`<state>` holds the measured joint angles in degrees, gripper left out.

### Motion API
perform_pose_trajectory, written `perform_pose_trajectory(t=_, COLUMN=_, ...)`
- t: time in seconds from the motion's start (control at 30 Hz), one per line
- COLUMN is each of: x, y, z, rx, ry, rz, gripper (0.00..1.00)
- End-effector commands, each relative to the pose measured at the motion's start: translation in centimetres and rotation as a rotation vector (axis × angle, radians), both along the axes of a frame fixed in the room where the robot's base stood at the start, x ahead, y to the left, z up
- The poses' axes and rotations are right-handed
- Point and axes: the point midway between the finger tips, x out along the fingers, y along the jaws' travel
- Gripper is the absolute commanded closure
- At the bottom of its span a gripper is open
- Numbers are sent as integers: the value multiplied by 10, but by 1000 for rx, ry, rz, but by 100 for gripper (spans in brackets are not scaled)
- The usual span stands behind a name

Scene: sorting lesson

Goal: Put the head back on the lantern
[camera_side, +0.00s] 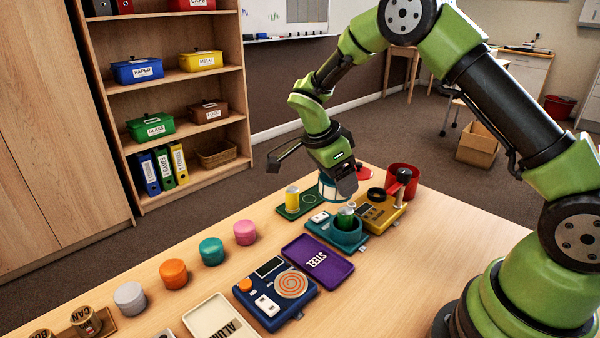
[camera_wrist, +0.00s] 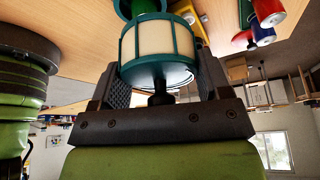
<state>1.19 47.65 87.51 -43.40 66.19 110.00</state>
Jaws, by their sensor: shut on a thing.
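The lantern head is a cream cylinder in a teal cage. In the wrist view the head (camera_wrist: 160,42) hangs between the fingers of my gripper (camera_wrist: 160,84), with its dark knob close to the palm. In the side view my gripper (camera_side: 338,182) is over the far part of the table, and the head (camera_side: 328,191) shows partly behind it. A teal round holder (camera_side: 347,236) with a green can (camera_side: 346,217) in it stands just nearer, on a teal plate. I cannot tell if this is the lantern's base, nor whether the head touches anything below.
A yellow can (camera_side: 292,198) on a green plate stands left of the gripper. A mustard device (camera_side: 380,212) with an upright post and a red bin (camera_side: 402,180) are close on the right. A purple STEEL tray (camera_side: 318,262) and a blue device (camera_side: 276,292) lie nearer.

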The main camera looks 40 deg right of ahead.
Motion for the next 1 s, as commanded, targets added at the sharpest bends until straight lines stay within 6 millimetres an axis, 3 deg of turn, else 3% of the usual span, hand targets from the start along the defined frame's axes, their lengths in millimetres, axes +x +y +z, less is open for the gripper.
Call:
perform_pose_trajectory(t=0.1, x=-19, y=-7, z=4, rx=0, ry=-1, rz=-185, gripper=53)
perform_pose_trajectory(t=0.23, x=-27, y=-9, z=3, rx=0, ry=-1, rz=-270, gripper=53)
perform_pose_trajectory(t=1.0, x=-27, y=-9, z=-57, rx=0, ry=-3, rz=-273, gripper=53)
